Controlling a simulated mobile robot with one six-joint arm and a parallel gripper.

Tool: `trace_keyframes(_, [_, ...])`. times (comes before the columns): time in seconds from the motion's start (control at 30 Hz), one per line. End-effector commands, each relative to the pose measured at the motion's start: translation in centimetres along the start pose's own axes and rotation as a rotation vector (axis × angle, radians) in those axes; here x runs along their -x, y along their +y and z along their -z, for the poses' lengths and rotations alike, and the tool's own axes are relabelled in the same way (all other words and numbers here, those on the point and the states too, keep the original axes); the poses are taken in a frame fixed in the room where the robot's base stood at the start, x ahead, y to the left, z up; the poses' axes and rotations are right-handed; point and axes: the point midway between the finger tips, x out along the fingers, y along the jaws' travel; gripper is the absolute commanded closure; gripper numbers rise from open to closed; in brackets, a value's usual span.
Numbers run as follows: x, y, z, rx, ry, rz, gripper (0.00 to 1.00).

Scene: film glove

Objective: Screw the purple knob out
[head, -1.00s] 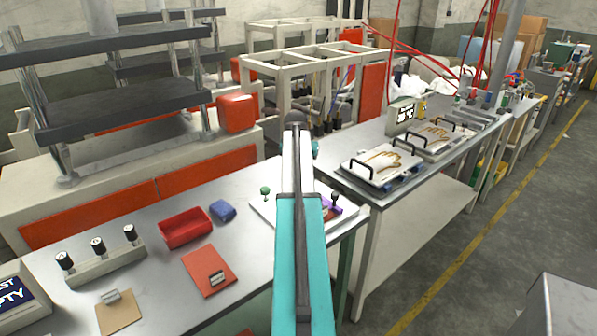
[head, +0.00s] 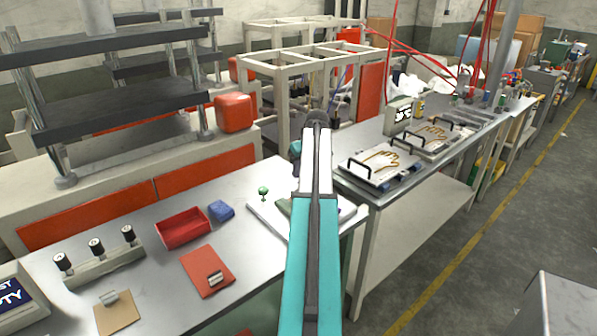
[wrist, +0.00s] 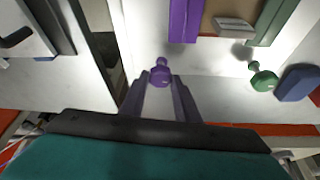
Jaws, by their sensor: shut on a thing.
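The purple knob (wrist: 160,71) shows in the wrist view between the tips of my gripper (wrist: 160,82), which is shut on it. It is near the edge of a white board. I cannot tell whether its lower end is still in the board. A purple block (wrist: 185,20) is on the board just beyond the knob. In the head view my arm hides the purple knob and the gripper's fingertips.
A green knob (wrist: 263,79) stands to the right, beside a green block (wrist: 271,20). It also shows in the head view (head: 263,190). A blue block (head: 221,210) and a red bin (head: 182,228) are on the bench. A second table holds glove trays (head: 385,165).

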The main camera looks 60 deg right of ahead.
Motion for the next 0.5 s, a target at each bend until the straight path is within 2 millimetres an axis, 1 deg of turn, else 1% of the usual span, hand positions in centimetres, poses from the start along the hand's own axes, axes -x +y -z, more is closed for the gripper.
trace_keyframes(0.03, [-0.12, -0.16, 0.63, 0.026, 0.013, 0.013, 0.94])
trace_keyframes(0.23, [-0.11, -0.16, 0.60, 0.107, 0.012, 0.046, 0.94])
trace_keyframes(0.5, [-0.10, -0.21, 0.56, 0.146, 0.013, 0.063, 0.94])
